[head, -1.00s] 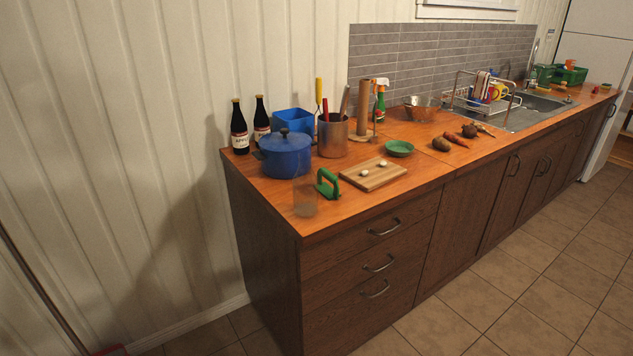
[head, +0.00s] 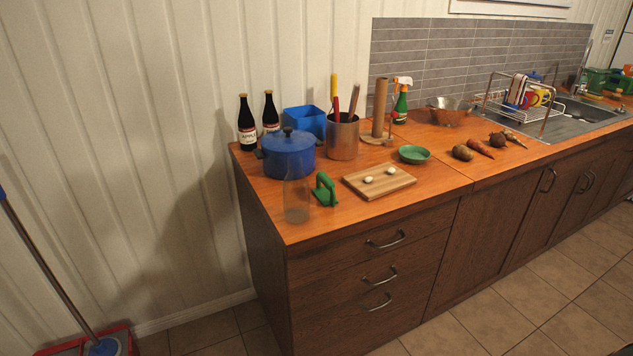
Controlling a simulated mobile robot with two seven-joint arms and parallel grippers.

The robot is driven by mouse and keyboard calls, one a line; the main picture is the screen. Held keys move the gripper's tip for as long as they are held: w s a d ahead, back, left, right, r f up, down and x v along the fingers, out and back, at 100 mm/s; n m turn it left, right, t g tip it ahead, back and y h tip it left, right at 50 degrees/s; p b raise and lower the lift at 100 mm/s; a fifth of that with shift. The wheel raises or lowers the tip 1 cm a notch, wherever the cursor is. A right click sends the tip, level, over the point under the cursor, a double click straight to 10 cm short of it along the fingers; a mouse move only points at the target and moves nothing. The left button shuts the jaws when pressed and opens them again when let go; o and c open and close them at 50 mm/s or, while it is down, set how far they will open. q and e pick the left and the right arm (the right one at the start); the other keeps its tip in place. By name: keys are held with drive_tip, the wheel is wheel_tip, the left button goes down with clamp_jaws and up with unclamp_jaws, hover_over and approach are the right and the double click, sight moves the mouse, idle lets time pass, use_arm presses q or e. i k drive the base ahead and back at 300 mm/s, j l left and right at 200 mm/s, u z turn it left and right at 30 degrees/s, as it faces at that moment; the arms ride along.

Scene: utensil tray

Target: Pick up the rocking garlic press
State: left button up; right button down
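A green rocking garlic press (head: 324,189) stands on the wooden counter near its front left corner. It is between a clear glass (head: 297,201) on its left and a cutting board (head: 379,181) on its right. The blue pot (head: 287,155) is behind it. Neither of my grippers shows in the head view.
Two dark bottles (head: 246,127), a blue container (head: 305,122), a metal utensil holder (head: 342,137) and a paper towel stand (head: 379,112) line the back. A green bowl (head: 414,154) and vegetables (head: 479,147) lie to the right. A mop (head: 50,270) stands at left. The floor before the counter is clear.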

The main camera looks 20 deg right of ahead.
sight(326, 198)
drive_tip(key=l+u, duration=0.3)
drive_tip(key=l, duration=1.35)
drive_tip(key=k+l+u, duration=0.1)
drive_tip(key=l, duration=0.45)
